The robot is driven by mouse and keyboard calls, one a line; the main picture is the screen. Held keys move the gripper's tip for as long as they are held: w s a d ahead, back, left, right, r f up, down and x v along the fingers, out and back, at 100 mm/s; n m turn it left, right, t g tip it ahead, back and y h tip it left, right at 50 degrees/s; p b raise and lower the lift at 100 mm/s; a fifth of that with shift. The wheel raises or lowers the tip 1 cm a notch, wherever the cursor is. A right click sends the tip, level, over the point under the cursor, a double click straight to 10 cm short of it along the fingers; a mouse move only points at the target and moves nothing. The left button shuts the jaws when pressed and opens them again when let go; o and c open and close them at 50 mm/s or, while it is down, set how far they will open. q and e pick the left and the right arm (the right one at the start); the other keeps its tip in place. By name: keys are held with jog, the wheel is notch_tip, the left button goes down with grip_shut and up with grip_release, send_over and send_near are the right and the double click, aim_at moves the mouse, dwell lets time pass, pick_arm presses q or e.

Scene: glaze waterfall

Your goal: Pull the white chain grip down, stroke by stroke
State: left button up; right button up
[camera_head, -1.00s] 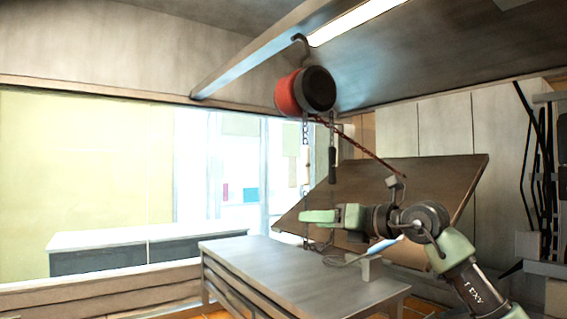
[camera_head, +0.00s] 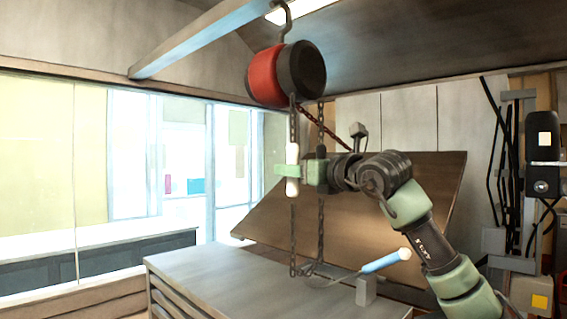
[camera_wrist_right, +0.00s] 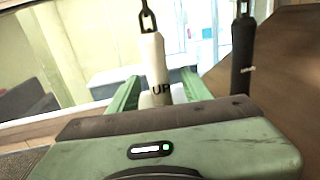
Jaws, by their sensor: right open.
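The white chain grip (camera_head: 292,158) hangs upright on a chain below the red and black hoist (camera_head: 285,75). In the right wrist view the white grip (camera_wrist_right: 154,62) carries the letters "UP" and stands between the two green fingers. My right gripper (camera_head: 289,171) is open around the white grip, near its lower half; whether a finger touches it I cannot tell. A black grip (camera_wrist_right: 243,55) hangs on a second chain to the right, clear of the fingers in the wrist view; in the head view my gripper partly hides it. My left gripper is not in view.
A grey table (camera_head: 215,272) stands below the chains. A large tilted brown board (camera_head: 400,225) is behind my right arm. A blue tool with a pale tip (camera_head: 382,262) rests at a small block on the table. A red chain runs from the hoist toward the board.

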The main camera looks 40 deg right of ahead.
jog(key=w+p, duration=0.1)
jog(key=w, duration=0.3)
jog(key=shift+d+f, duration=0.1)
jog(key=shift+s, duration=0.2)
jog(key=shift+c, duration=0.7)
grip_shut()
dwell(0.5)
